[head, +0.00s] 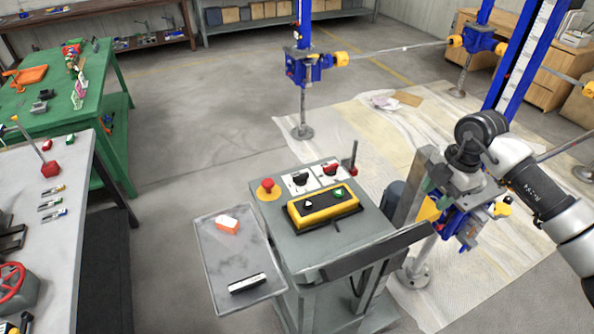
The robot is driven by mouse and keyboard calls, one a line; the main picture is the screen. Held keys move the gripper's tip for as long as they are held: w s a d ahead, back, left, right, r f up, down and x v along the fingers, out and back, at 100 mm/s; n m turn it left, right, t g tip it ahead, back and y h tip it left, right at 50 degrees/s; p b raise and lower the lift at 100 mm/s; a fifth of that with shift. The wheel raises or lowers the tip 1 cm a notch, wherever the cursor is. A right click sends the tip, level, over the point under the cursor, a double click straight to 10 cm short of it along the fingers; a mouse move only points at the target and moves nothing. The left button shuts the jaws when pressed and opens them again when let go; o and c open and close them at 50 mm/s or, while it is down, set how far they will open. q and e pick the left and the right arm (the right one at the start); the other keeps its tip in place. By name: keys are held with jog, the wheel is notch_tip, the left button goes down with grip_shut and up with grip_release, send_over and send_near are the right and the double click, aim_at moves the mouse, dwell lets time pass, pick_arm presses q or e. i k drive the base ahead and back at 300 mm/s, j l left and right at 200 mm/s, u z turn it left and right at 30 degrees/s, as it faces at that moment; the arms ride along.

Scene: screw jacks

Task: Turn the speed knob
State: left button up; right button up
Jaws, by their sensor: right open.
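The control console (345,239) stands at the centre with a sloped grey top. A black knob (300,179) and a red knob (330,169) sit on white plates along its back edge. I cannot read their labels, so I cannot tell which one is the speed knob. My right gripper (436,183) is open and empty, to the right of the console and apart from both knobs. Its fingers are small and partly lost against the blue jack behind. My left gripper is not in view.
A side tray (215,270) holds an orange-white box and a black item. Blue screw jacks (308,67) stand behind. Open floor (200,145) lies left of the console.

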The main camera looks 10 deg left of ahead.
aim_at(301, 179)
jog(key=i+j, duration=0.15)
jog(key=j, duration=0.2)
jog(key=i+j, duration=0.2)
jog(key=j, duration=0.15)
jog(key=i+j, duration=0.15)
jog(key=j, duration=0.15)
jog(key=i+j, duration=0.15)
jog(key=j, duration=0.2)
jog(key=i+j, duration=0.2)
jog(key=j, duration=0.15)
